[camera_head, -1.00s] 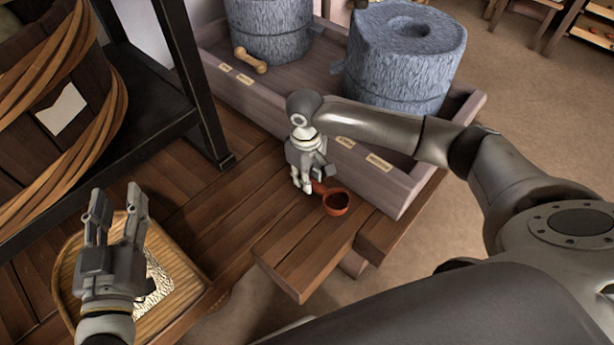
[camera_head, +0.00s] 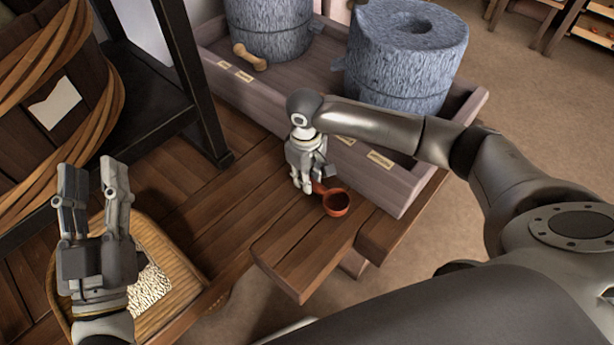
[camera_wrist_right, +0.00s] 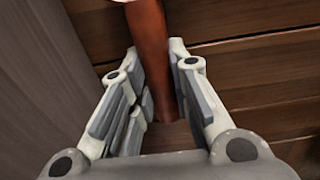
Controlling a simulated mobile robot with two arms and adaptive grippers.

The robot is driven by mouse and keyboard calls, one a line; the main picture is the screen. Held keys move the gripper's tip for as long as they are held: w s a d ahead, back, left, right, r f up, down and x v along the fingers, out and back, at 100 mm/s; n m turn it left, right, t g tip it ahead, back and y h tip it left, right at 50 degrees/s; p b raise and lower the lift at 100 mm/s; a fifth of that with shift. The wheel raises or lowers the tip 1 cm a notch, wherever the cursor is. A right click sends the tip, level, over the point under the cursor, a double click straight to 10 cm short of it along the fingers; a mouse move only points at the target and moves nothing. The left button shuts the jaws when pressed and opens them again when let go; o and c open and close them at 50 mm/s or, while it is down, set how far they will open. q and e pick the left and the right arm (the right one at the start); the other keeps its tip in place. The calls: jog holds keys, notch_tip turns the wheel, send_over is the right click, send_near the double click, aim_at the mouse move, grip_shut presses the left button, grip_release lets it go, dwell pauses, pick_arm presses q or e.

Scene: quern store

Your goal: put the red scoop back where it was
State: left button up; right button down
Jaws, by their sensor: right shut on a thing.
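The red scoop (camera_head: 337,203) is low at the wooden table top, its round bowl toward the right. My right gripper (camera_head: 307,186) is shut on the scoop's handle, in front of the trough's side. In the right wrist view the reddish handle (camera_wrist_right: 154,55) runs between the two fingers (camera_wrist_right: 172,105); the bowl is mostly out of that view. Whether the scoop touches the boards I cannot tell. My left gripper (camera_head: 95,192) is open and empty, fingers pointing up, above a woven tray.
The woven tray (camera_head: 190,275) holds pale grain (camera_head: 150,285). A wooden trough (camera_head: 400,190) with small labels holds two grey millstones (camera_head: 405,55) and a wooden pestle-like piece (camera_head: 250,57). A banded tub (camera_head: 50,90) and black frame (camera_head: 205,110) stand left. The table's front boards are clear.

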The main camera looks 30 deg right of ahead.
jog(key=shift+f, duration=0.65)
jog(key=c, duration=1.3)
grip_release()
jog(key=shift+o, duration=0.2)
jog(key=shift+r, duration=0.1)
